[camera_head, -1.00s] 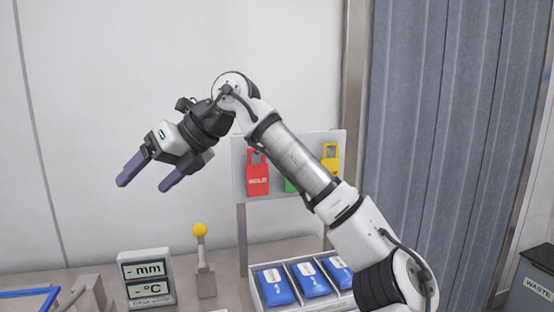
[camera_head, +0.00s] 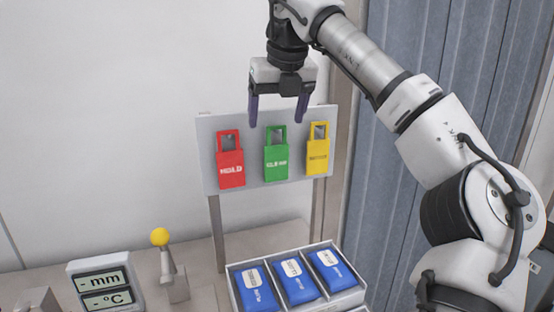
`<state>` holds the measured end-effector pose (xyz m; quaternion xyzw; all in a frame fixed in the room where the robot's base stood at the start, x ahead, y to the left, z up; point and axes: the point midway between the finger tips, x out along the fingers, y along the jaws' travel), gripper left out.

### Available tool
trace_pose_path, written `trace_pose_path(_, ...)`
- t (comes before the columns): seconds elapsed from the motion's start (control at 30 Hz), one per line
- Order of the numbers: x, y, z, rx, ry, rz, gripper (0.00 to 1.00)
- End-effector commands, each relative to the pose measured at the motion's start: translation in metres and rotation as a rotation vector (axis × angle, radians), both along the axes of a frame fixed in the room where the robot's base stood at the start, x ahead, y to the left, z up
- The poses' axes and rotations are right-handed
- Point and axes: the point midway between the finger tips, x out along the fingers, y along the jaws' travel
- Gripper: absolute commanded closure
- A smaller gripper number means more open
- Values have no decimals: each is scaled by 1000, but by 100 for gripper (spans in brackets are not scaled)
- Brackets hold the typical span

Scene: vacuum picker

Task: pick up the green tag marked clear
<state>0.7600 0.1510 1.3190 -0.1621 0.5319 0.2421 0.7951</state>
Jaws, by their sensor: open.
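The green tag (camera_head: 276,163) hangs in the middle of a pale upright board (camera_head: 206,130), with white lettering too blurred to read surely and a loop handle at its top. A red tag (camera_head: 231,169) marked HOLD hangs to its left and a yellow tag (camera_head: 318,157) to its right. My gripper (camera_head: 276,122) is open and empty, with its purple fingers pointing down. In the picture its fingertips lie on either side of the top of the green tag's loop. I cannot tell how far in front of the board they are.
Below the board, a white tray (camera_head: 234,292) holds blue packets (camera_head: 298,283). To its left stand a lever with a yellow knob (camera_head: 160,237) and a display (camera_head: 105,284) reading mm and °C. A grey-blue curtain (camera_head: 420,50) hangs at the right.

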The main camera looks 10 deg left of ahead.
Motion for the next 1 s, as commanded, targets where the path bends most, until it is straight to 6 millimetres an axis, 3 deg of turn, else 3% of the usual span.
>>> trace_pose_path(0.63, 25, 8, -66, 1, 1, 3, 24)
trace_pose_path(0.93, 27, 10, -72, 2, 0, 2, 24)
trace_pose_path(1.0, 27, 10, -72, 2, 0, 2, 33)
